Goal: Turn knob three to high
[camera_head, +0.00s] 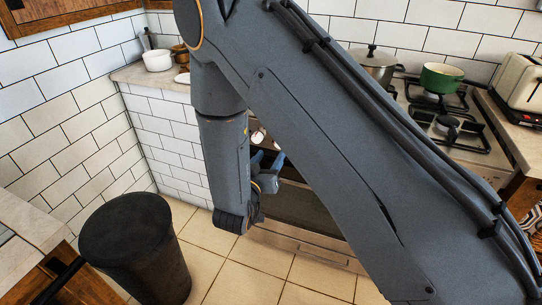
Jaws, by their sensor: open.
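My gripper (268,159) is at the stove front, below and close to a pale knob (258,137). Its two bluish fingers are apart, with no object visible between them. The stove (308,207) is largely hidden behind my arm; part of its dark oven door and its cooktop show. I cannot tell which number the visible knob has, where it points, or whether a finger touches it. The rest of the knob row is hidden by my arm.
A grey pot (374,66) and a green pot (441,78) stand on the cooktop. A toaster (520,88) is at the right. A black bin (136,245) stands at the lower left. A white pot (157,60) is on the back-left counter. Tiled floor (262,262) is clear before the oven.

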